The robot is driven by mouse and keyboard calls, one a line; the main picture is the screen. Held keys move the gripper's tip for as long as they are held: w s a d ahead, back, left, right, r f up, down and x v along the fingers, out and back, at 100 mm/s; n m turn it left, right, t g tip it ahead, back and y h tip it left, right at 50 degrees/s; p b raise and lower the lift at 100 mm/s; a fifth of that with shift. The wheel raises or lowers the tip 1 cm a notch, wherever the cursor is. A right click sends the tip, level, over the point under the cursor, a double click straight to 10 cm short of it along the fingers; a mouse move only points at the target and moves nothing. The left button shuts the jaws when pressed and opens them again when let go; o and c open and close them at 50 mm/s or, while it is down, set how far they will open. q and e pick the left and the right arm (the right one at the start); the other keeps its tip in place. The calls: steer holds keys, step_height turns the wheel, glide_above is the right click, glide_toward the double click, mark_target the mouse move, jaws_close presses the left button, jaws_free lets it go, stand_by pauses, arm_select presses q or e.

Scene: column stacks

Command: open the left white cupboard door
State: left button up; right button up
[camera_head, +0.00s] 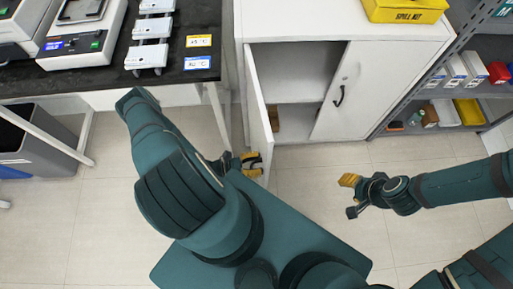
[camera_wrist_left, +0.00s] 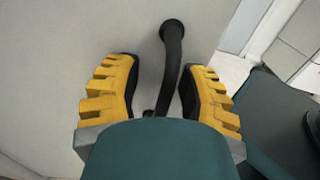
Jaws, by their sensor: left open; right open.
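The left white cupboard door (camera_head: 259,105) stands swung well out from the white cupboard (camera_head: 390,58), seen nearly edge-on, and the shelves behind it are exposed. My left gripper (camera_head: 252,163) is at the outer left side of this door, near its front end. In the left wrist view my left gripper (camera_wrist_left: 160,75) is open, with its yellow fingers on either side of the black door handle (camera_wrist_left: 172,60). Whether a finger touches the handle, I cannot tell. My right gripper (camera_head: 351,195) is open and empty over the floor, right of the door.
The cupboard's right door (camera_head: 350,88) is shut. A yellow spill kit box (camera_head: 404,10) sits on top. A dark-topped bench (camera_head: 105,75) with lab devices stands left, a grey bin (camera_head: 45,140) under it. Grey shelves (camera_head: 470,90) stand right. Floor before the cupboard is clear.

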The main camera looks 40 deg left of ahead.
arm_select(q)
steer(key=v, duration=1.2)
stand_by(0.6)
